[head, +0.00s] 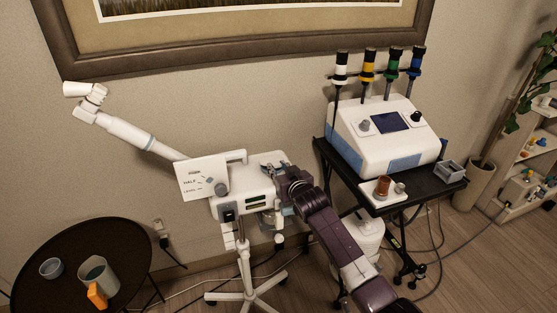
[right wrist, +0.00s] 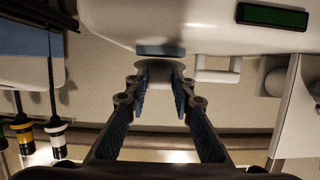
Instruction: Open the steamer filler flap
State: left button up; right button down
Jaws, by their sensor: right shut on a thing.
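The steamer (head: 228,206) is a white unit on a wheeled stand, with a long white arm and nozzle reaching to the upper left. My right gripper (head: 272,171) is at the right end of its housing. A blue-grey strip (right wrist: 160,50) lies on the housing beside the tab. The flap is mostly hidden in the head view, and I cannot tell how far it is open. My left gripper is out of view.
A white sign (head: 202,178) hangs at the steamer's front. A black side table (head: 450,180) on the right carries a white machine (head: 382,138) with several coloured handpieces. A round dark table (head: 120,250) with cups stands at lower left. Cables cross the floor.

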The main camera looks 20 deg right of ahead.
aim_at(275, 163)
jog(key=r+p, duration=0.1)
jog(key=r+g+p, duration=0.1)
jog(key=shift+w+p, duration=0.3)
jog(key=shift+p, duration=0.05)
jog(key=shift+w+r, duration=0.1)
jog(key=shift+r, duration=0.15)
jog(key=shift+w+r+p, duration=0.45)
jog(key=shift+r+p, duration=0.1)
jog(key=shift+r, duration=0.2)
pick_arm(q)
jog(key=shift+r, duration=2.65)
pick_arm(e)
jog(key=shift+w+r, duration=0.8)
jog(key=shift+r, duration=0.05)
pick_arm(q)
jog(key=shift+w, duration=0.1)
pick_arm(e)
jog(key=c, duration=2)
grip_release()
jog(key=o, duration=0.4)
jog(key=shift+f, duration=0.25)
jog(key=shift+s, duration=0.1)
